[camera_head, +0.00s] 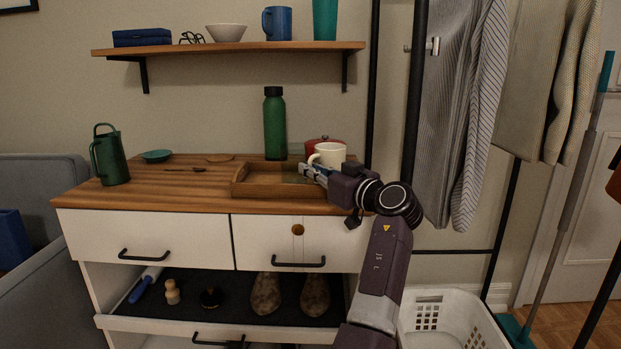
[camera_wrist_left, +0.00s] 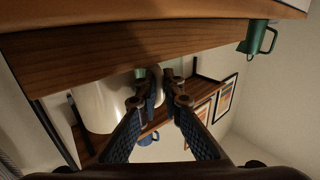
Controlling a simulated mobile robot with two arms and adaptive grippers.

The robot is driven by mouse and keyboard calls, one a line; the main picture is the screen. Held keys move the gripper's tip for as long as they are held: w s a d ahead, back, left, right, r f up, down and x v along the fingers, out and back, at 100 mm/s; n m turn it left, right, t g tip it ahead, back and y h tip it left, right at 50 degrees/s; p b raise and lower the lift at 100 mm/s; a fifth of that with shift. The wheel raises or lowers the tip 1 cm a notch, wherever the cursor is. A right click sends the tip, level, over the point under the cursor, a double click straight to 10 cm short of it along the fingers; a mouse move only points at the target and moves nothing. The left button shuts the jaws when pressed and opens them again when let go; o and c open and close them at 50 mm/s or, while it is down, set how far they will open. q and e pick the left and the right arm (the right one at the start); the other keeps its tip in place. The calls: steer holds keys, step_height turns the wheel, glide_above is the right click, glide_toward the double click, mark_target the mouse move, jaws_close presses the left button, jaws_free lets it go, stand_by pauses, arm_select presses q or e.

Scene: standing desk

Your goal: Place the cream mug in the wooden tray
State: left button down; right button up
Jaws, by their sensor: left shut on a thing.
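The cream mug (camera_head: 328,154) is at the right end of the wooden tray (camera_head: 262,189) on the cabinet top. My left gripper (camera_head: 311,171) is at the mug's near left side, where the handle is, and is shut on the mug. In the left wrist view, the pale mug (camera_wrist_left: 103,106) is just left of the closed fingers (camera_wrist_left: 162,88). A wooden wall of the tray (camera_wrist_left: 95,62) lies across the upper part of that view. I cannot tell whether the mug's base touches the tray. My right gripper is not in view.
A red pot (camera_head: 318,144) stands close behind the mug, and a green bottle (camera_head: 274,124) stands behind the tray. A green pitcher (camera_head: 110,156) and small dish (camera_head: 157,156) are at the left. A wall shelf (camera_head: 230,48) is above. The tray's left part looks empty.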

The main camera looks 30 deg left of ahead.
arm_select(q)
steer(key=shift+f, duration=0.3)
steer(key=shift+f, duration=0.2)
steer(key=c, duration=2.1)
jaws_free()
